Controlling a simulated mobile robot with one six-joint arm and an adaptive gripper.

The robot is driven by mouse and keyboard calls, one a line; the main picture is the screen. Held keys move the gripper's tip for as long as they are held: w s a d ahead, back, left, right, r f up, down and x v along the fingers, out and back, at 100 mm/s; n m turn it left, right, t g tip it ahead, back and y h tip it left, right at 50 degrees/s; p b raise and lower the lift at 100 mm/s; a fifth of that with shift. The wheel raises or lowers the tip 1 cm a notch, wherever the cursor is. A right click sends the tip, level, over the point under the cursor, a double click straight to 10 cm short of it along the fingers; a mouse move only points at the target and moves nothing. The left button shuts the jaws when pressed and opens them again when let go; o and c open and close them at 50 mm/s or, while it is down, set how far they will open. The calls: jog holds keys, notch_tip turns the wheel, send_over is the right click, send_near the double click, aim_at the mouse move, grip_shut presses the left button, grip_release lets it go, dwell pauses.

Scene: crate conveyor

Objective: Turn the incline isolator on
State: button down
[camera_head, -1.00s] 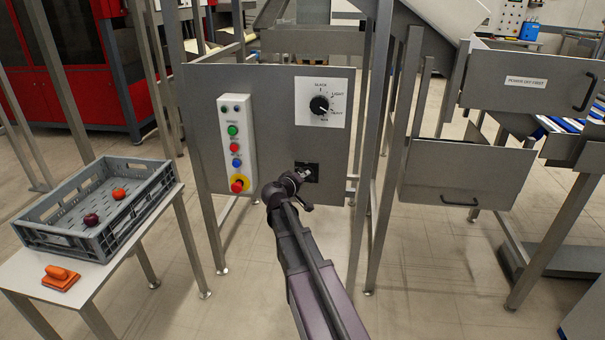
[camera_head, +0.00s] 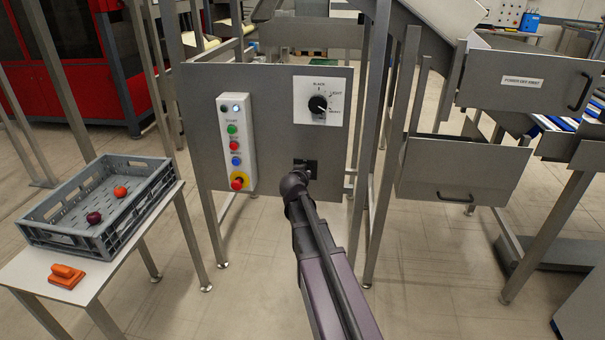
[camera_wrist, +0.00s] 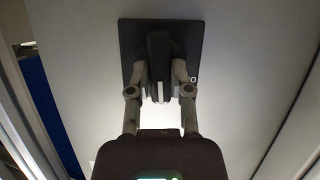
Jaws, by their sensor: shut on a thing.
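The isolator is a black square plate (camera_head: 311,167) on the grey panel, below the white dial plate. In the wrist view its black handle (camera_wrist: 158,52) stands upright in the picture on the plate (camera_wrist: 133,40). In the head view my arm's end covers the lower part of the isolator and hides the fingers.
A button box (camera_head: 236,143) with a red emergency stop is left of the isolator. The selector dial (camera_head: 318,104) is above. A grey crate (camera_head: 135,167) with two round items and an orange tool (camera_head: 65,276) sit on a table at left. Frame legs stand right of my arm.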

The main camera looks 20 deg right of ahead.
jog(key=shift+m+y, duration=0.3)
jog(key=c, duration=0.5)
grip_release()
jog(key=shift+c, duration=0.2)
